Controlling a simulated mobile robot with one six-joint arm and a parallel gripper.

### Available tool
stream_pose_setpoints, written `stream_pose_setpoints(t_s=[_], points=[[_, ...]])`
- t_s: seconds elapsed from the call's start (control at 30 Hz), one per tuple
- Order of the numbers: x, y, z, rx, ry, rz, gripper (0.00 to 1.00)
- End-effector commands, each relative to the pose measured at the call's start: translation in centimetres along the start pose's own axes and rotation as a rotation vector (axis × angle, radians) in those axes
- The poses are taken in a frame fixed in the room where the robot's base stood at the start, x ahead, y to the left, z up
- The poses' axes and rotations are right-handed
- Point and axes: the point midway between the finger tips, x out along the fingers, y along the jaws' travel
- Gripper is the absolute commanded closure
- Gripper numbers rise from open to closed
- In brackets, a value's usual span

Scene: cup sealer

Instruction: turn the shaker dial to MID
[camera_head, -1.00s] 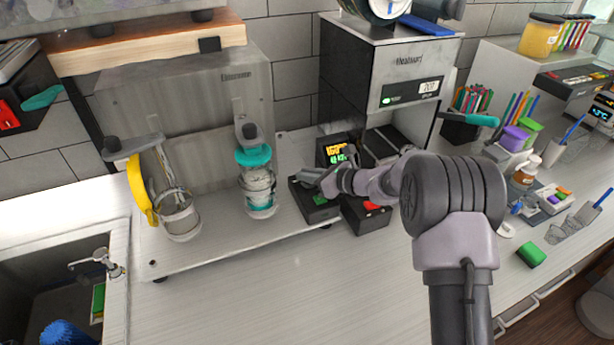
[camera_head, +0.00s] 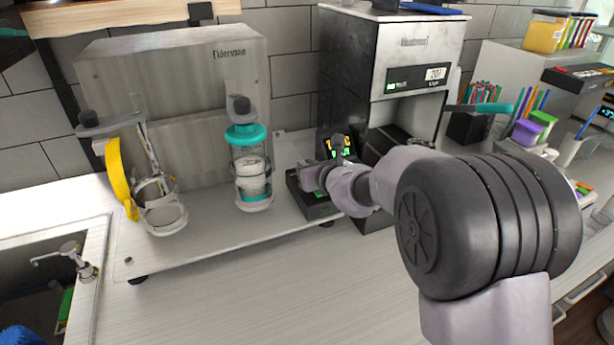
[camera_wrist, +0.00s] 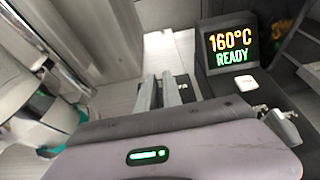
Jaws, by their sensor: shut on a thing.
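My gripper (camera_head: 309,178) is at the low dark control box (camera_head: 318,205) between the shaker machine and the sealer. In the wrist view its two grey fingers (camera_wrist: 164,92) are close together over the dark box and shut on a small part, taken to be the shaker dial. The fingers and wrist hide the dial, so its pointer and its LOW, MID or other marks cannot be read. The shaker machine (camera_head: 190,95) stands behind with two cup holders. The right one holds a clear shaker cup with a teal lid (camera_head: 247,134).
A lit display (camera_wrist: 231,50) reads 160°C READY, with a white button (camera_wrist: 247,81) below it. The tall sealer (camera_head: 400,60) stands right of the box. A sink (camera_head: 45,275) is at the left. The front counter (camera_head: 260,300) is clear.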

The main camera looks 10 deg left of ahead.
Motion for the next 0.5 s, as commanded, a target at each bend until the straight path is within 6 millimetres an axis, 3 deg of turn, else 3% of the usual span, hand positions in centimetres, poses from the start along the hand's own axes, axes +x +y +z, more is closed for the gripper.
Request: stream_pose_setpoints(t_s=[0.03,0.43,0.5], points=[[0.18,0.05,-1.41,0.0,0.024,-0.005,1.0],[0.11,0.03,-1.29,0.002,0.027,-0.013,1.0],[0.11,0.03,-1.3,0.002,0.027,-0.013,0.8]])
